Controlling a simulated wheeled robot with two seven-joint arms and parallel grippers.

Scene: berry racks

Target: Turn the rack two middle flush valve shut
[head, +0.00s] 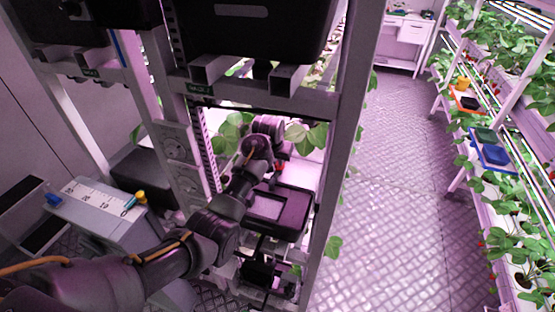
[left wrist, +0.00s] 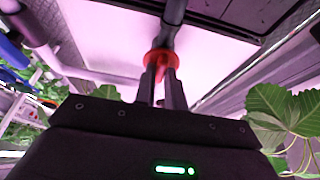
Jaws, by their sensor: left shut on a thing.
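My left arm reaches from the lower left into the opening of the rack (head: 340,130). My left gripper (head: 277,165) is deep in that opening, partly hidden by my own wrist. In the left wrist view the gripper's two fingers (left wrist: 162,75) are close together on a red valve handle (left wrist: 158,58). The handle sits on a dark pipe (left wrist: 174,20) that runs toward the top of the picture. A small bit of red shows beside the gripper in the head view. The handle's exact turn angle cannot be told. My right gripper is not in view.
A black tray-like box (head: 290,213) lies just below my forearm in the rack. Rack posts and green leaves (head: 308,135) are close around the wrist. A grey cart (head: 95,205) stands at left. The aisle floor (head: 400,170) at right is clear, with plant shelves beyond.

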